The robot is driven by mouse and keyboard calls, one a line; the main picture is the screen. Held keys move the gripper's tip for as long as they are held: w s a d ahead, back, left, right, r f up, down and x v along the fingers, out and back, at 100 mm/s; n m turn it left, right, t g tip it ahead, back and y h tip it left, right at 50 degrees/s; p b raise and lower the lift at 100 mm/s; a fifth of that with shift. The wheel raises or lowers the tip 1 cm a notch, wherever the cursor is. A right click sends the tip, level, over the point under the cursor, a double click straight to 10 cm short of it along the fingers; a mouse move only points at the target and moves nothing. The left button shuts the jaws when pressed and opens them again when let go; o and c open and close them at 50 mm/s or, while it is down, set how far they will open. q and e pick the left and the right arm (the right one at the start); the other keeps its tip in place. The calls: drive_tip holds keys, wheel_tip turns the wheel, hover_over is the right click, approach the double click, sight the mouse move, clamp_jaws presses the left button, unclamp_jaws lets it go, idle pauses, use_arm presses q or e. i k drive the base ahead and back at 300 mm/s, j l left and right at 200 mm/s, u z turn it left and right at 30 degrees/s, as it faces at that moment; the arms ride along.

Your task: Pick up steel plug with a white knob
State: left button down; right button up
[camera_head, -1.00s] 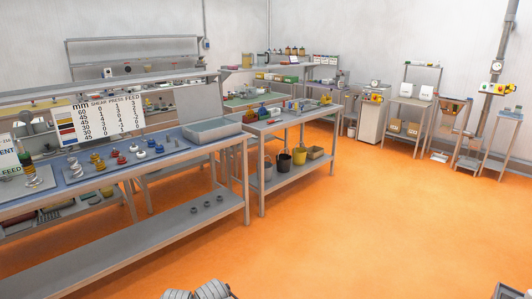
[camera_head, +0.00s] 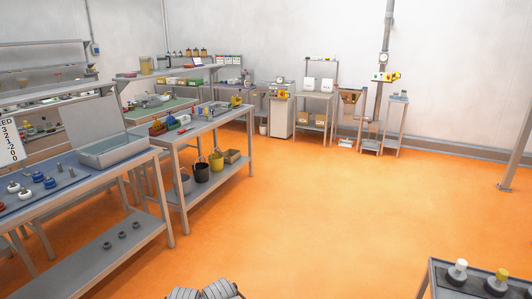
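A plug with a white knob (camera_head: 458,268) stands upright on a dark tray-topped stand (camera_head: 436,281) at the bottom right in the head view. Its lower body looks dark grey; whether it is steel is hard to tell. A similar piece with a yellow knob (camera_head: 501,275) stands to its right. On the left bench (camera_head: 85,190) lie small pieces with white, red and blue parts, such as a white one (camera_head: 24,193), too small to identify surely. Grey ribbed parts of my own body show at the bottom edge. Neither gripper can be made out.
A grey bin (camera_head: 115,151) sits on the left bench. A second bench (camera_head: 200,127) beyond it has buckets (camera_head: 201,171) on its lower shelf. Small stands (camera_head: 398,115) line the back wall. The orange floor (camera_head: 330,210) between is clear. A post (camera_head: 519,150) stands at far right.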

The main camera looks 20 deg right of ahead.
sight(458, 274)
drive_tip(key=i+z, duration=0.2)
drive_tip(key=z, duration=0.25)
drive_tip(key=i+z, duration=0.15)
drive_tip(key=z, duration=0.25)
drive_tip(key=i+z, duration=0.2)
drive_tip(key=z, duration=0.25)
drive_tip(key=i+j+z, duration=0.15)
drive_tip(key=z, duration=0.25)
drive_tip(key=i+j+z, duration=0.35)
drive_tip(key=k+l, duration=0.1)
